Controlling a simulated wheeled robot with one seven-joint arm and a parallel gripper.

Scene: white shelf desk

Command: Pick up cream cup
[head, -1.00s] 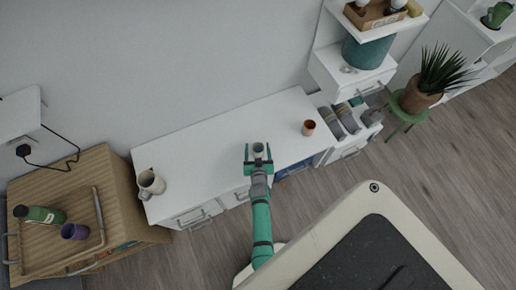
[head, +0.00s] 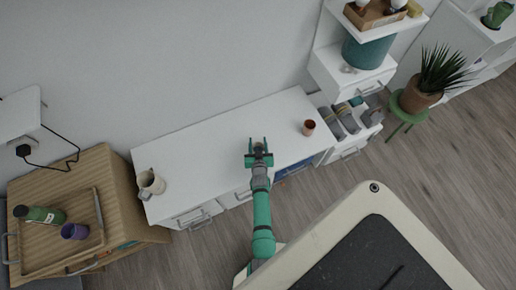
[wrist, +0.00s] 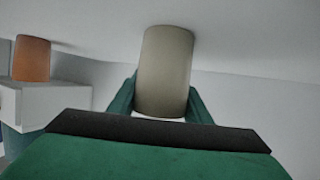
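The cream cup (wrist: 165,72) fills the middle of the wrist view, between the two green fingers, which meet its sides with no clear gap. In the head view my gripper (head: 258,145) is over the white desk, near its front edge. There its fingers stand close together, about a cup's width apart, and I cannot make out the cup clearly between them. I cannot tell for sure whether the cup is off the desk.
A copper-orange cup (head: 309,128) stands on the white desk (head: 215,150) to the right; it also shows at left in the wrist view (wrist: 31,58). A beige mug (head: 151,182) stands at the desk's left end. Desk between them is mostly clear.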

